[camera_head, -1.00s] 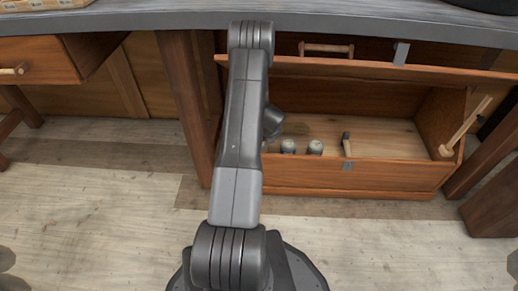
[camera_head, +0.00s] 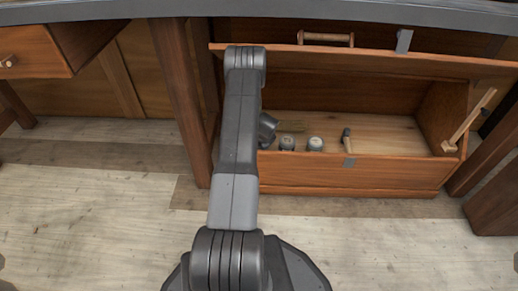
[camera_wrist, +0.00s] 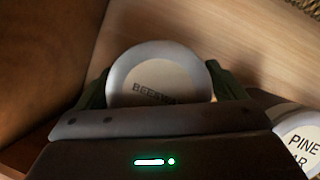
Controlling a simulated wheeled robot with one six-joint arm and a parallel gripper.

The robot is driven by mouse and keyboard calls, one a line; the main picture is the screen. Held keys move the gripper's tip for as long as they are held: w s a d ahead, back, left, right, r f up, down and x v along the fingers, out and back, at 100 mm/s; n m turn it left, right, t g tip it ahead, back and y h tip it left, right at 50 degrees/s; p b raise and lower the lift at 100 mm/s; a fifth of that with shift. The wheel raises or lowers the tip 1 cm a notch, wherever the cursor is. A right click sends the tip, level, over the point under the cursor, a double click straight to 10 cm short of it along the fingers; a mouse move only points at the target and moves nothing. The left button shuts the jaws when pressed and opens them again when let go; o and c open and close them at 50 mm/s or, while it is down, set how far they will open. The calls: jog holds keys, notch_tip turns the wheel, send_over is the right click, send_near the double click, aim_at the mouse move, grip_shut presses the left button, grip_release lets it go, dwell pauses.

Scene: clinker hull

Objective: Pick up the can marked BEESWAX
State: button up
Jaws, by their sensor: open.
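The BEESWAX can (camera_wrist: 160,78) shows in the wrist view, its pale round lid facing the camera with dark lettering. My gripper (camera_wrist: 163,88) is open, with one dark green finger on each side of this can. The fingers look close to its rim; I cannot tell whether they touch it.
A can marked PINE, partly cut off, (camera_wrist: 300,138) stands close at the right in the wrist view. The chest's raised lid (camera_head: 370,63) and the bench edge (camera_head: 340,14) hang above.

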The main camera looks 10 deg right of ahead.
jog(key=shift+r, duration=0.1)
jog(key=c, duration=1.4)
